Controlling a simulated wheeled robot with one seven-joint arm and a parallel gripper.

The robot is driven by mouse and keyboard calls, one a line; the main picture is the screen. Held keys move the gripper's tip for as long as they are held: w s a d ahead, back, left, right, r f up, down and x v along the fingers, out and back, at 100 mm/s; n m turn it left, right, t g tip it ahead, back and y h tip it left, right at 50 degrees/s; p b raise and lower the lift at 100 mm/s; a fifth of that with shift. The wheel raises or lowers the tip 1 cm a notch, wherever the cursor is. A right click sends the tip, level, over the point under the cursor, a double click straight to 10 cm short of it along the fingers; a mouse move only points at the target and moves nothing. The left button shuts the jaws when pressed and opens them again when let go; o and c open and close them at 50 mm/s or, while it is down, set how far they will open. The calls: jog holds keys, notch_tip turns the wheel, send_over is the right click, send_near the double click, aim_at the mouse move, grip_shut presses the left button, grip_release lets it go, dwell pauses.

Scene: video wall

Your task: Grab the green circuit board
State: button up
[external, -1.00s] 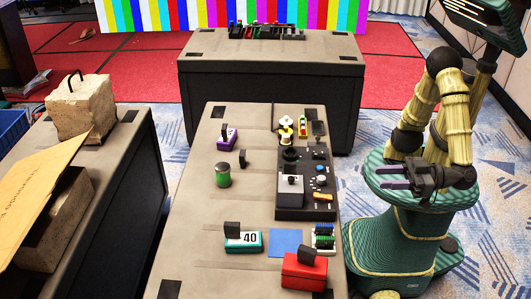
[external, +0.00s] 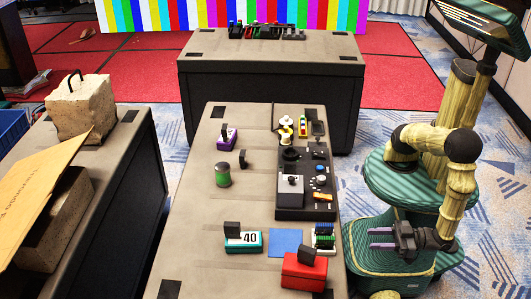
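A small green board-like piece with white parts (external: 323,240) lies at the right edge of the middle table, beside a flat blue square. It looks like the green circuit board, but it is too small to make out in detail. My gripper (external: 381,238) is to the right of it, just off the table's right side. Its two fingers point left toward the board, with a gap between them and nothing held. The fingers are apart from the board.
A red box (external: 304,271) with a black handle stands close in front of the board. The blue square (external: 285,243) and a teal box marked 40 (external: 243,242) are to its left. A dark control panel (external: 306,207) lies behind it. The table's left front is clear.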

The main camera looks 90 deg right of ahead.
jog(key=shift+w, duration=0.15)
jog(key=b, duration=0.1)
send_near(320, 237)
jog(key=w, duration=0.5)
dwell(0.3)
jog(key=w, duration=0.5)
jog(key=shift+w+f+b, duration=0.1)
jog(key=shift+f+b, duration=0.05)
jog(key=shift+b, duration=0.25)
grip_shut()
